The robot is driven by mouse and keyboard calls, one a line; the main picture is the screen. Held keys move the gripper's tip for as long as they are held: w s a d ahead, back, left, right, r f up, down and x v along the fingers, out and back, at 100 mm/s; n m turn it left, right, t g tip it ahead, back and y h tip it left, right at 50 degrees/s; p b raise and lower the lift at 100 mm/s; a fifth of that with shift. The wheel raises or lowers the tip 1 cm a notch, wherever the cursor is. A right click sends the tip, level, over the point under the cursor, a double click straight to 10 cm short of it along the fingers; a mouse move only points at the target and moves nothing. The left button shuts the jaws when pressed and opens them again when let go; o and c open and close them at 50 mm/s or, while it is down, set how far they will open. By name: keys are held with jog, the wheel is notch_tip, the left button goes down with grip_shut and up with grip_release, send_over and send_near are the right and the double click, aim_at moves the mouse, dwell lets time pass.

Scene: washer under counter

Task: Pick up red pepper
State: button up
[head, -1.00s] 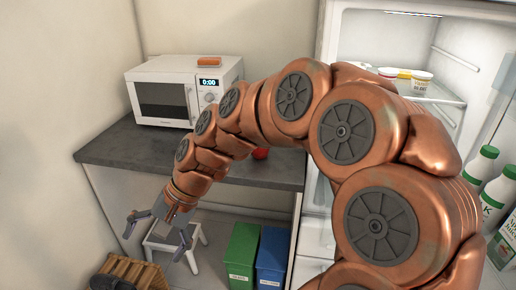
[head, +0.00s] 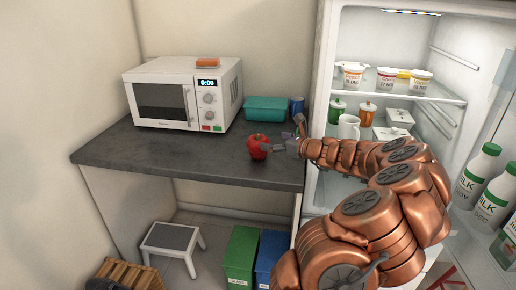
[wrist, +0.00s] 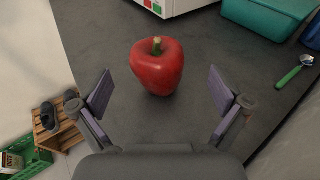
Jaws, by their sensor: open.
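A red pepper (head: 257,146) with a green stem stands upright on the dark grey counter (head: 200,165), right of and in front of the microwave. It also shows in the wrist view (wrist: 158,67), centred ahead of my fingers. My gripper (head: 276,140) is at the pepper's right side over the counter in the head view. In the wrist view my gripper (wrist: 166,96) is open and empty, with a finger on each side of the gap. The pepper lies just beyond the fingertips, and the fingers do not close on it.
A white microwave (head: 185,95) with an orange item (head: 208,61) on top stands at the back left. A teal box (head: 265,109) and a blue cup (head: 297,105) stand behind the pepper. A green-handled spoon (wrist: 294,70) lies to the right in the wrist view. The open fridge (head: 385,40) is at right.

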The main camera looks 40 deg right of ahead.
aim_at(259, 137)
jog(key=shift+w+a+f, duration=0.15)
jog(key=shift+w, duration=1.35)
jog(key=shift+w+a+f+p, duration=0.1)
jog(key=shift+w+f+p, duration=0.15)
jog(key=shift+w, duration=0.5)
jog(key=shift+w+a+f+p, duration=0.1)
jog(key=shift+w+p, duration=0.1)
jog(key=shift+w, duration=0.5)
jog(key=shift+w+f+p, duration=0.2)
jog(key=shift+w+p, duration=0.05)
jog(key=shift+w, duration=0.5)
jog(key=c, duration=1.1)
jog(key=shift+c, duration=0.2)
jog(key=shift+r, duration=0.1)
notch_tip(259, 137, up, 3)
jog(key=shift+r+b, duration=0.15)
jog(key=shift+b, duration=0.15)
jog(key=s+a+b, duration=0.1)
jog(key=s+a, duration=0.1)
jog(key=s, duration=0.5)
jog(key=s+a+r+b, duration=0.1)
jog(key=s+a, duration=0.2)
jog(key=s, duration=0.5)
jog(key=shift+s+r, duration=0.15)
jog(key=shift+r, duration=0.15)
